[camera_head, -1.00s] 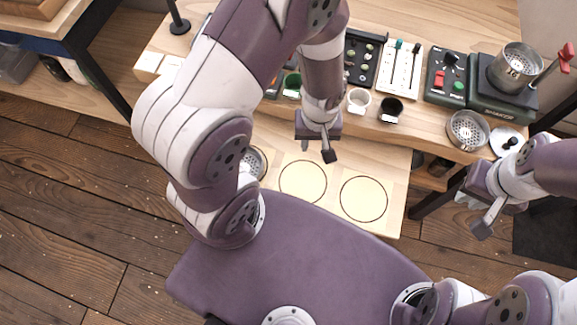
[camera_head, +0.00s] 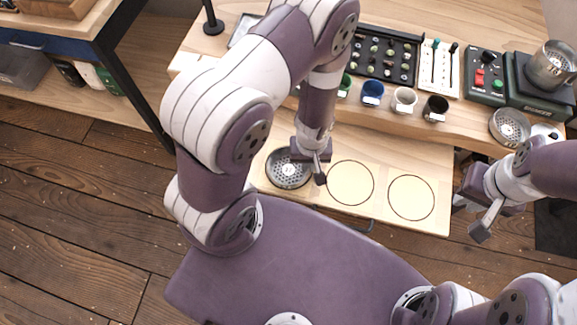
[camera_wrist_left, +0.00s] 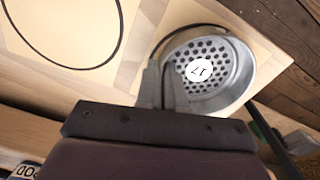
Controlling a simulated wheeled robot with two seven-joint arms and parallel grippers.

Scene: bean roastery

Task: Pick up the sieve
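The sieve (camera_head: 284,178), a round metal dish with a perforated bottom and a white label, sits at the left end of the pale board. In the left wrist view the sieve (camera_wrist_left: 238,72) lies just beyond the fingers. My left gripper (camera_head: 312,168) is above the sieve's right edge in the head view. My right gripper (camera_head: 470,216) is open and empty, off the board's right side.
The pale board (camera_head: 440,222) has two empty outlined circles right of the sieve. A second perforated dish (camera_head: 510,127) stands on the counter at right.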

